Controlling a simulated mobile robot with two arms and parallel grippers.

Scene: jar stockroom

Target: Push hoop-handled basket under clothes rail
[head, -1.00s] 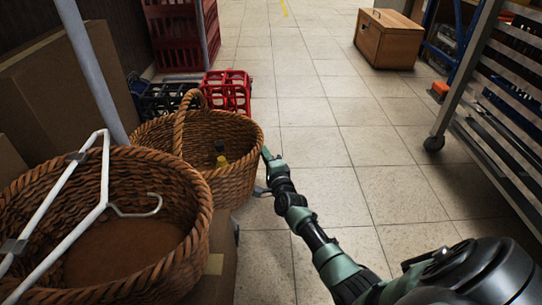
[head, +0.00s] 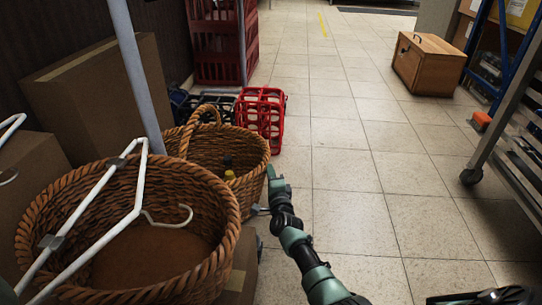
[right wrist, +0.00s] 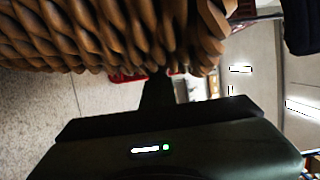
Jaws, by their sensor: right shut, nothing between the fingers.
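The hoop-handled basket (head: 245,158) is brown wicker, with bottle tops showing inside and its hoop raised at the left. It stands beyond a larger wicker basket (head: 215,262). A slanting grey pole (head: 140,75), seemingly part of the clothes rail, rises at its left; white hangers (head: 137,190) show over the nearer basket. My right gripper (head: 269,180) is shut and empty, close against the hoop-handled basket's right side. In the right wrist view the gripper (right wrist: 158,92) points at brown weave (right wrist: 90,35); whether they touch is unclear. My left gripper is out of view.
A red crate (head: 262,112) stands just behind the basket, beside dark crates (head: 190,105). Cardboard boxes (head: 95,95) line the left wall. A wooden box (head: 428,65) and a wheeled rack (head: 500,140) stand right. The tiled floor between is clear.

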